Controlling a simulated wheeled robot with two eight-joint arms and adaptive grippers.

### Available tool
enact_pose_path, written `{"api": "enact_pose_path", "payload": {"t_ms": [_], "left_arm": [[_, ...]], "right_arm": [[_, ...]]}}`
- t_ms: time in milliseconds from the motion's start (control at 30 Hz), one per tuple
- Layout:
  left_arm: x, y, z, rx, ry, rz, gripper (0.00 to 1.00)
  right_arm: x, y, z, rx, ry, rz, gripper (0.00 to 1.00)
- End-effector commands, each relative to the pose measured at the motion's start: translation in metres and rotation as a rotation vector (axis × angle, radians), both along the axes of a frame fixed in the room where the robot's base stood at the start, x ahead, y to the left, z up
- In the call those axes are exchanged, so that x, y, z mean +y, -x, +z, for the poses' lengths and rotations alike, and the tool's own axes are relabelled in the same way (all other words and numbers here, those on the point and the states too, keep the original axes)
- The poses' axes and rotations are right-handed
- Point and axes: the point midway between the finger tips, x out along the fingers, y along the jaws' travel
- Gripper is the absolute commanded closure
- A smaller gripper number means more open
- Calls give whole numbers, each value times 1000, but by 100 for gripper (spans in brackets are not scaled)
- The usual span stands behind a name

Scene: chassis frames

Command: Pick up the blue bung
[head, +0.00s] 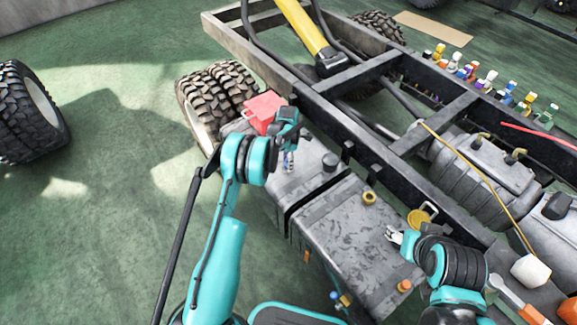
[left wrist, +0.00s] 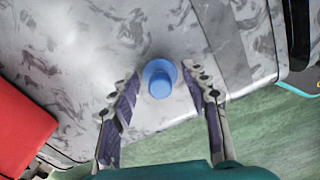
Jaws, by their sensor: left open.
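The blue bung (left wrist: 159,79) stands on the grey, scuffed top of a tank (left wrist: 75,40), seen from above in the left wrist view. It has a round flange and a narrower raised top. My left gripper (left wrist: 161,73) is open, with one finger on either side of the bung and a visible gap to each. In the head view my left gripper (head: 289,162) points down at the tank's far end, and the bung is too small and covered there to make out. My right gripper (head: 393,236) is over the near end of the box; its opening is unclear.
A red box (head: 264,111) sits beside my left gripper, against the tyres (head: 215,92). The dark chassis rail (head: 365,155) runs along the right. Several small coloured pieces (head: 490,80) line the far rail.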

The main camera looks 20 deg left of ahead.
Motion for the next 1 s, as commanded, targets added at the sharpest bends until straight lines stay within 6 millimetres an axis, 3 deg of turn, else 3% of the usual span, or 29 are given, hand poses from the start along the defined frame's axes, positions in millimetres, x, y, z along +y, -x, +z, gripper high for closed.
{"api": "enact_pose_path", "payload": {"t_ms": [167,300,733,867,1000], "left_arm": [[0,0,1,0,0,0,56],[0,0,2,0,0,0,91],[0,0,8,0,0,0,91],[0,0,22,0,0,0,91],[0,0,49,0,0,0,91]], "right_arm": [[0,0,1,0,0,0,43],[0,0,1,0,0,0,43],[0,0,4,0,0,0,43],[0,0,11,0,0,0,43],[0,0,24,0,0,0,43]]}}
